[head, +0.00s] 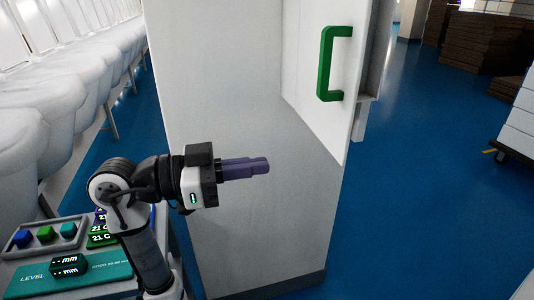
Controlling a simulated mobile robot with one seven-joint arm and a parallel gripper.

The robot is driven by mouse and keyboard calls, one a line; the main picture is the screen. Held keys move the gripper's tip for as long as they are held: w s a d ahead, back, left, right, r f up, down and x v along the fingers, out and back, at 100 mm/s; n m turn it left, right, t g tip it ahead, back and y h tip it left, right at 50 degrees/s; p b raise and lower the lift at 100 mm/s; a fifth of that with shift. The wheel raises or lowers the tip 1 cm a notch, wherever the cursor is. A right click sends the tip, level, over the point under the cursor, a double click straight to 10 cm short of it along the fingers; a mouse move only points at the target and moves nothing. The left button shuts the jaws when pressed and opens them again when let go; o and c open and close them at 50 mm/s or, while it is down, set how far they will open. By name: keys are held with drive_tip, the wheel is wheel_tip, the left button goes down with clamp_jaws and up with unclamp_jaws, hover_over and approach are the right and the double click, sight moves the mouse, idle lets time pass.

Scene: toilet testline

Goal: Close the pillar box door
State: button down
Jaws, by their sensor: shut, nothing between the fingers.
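The pillar box (245,130) is a tall white box in the middle of the head view. Its white door (310,85) is on the right side of the box, with a green handle (323,65) on its face. The door stands at an angle to the box, and a grey edge shows behind it on the right, so it appears open. My gripper (262,165) has purple fingers, is shut and empty, and is in front of the box, below and left of the handle. I cannot tell its distance from the box surface.
A row of white toilets (50,90) runs along the left. Brown stacked boxes (482,45) and a white stack on a cart (517,125) stand at the right. Blue floor (430,190) right of the box is clear.

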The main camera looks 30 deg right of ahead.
sight(342, 154)
drive_tip(key=p+x, duration=0.4)
drive_tip(key=x, duration=0.8)
drive_tip(key=shift+s+d+r, duration=0.1)
drive_tip(key=shift+d, duration=0.3)
drive_tip(key=shift+d, duration=0.15)
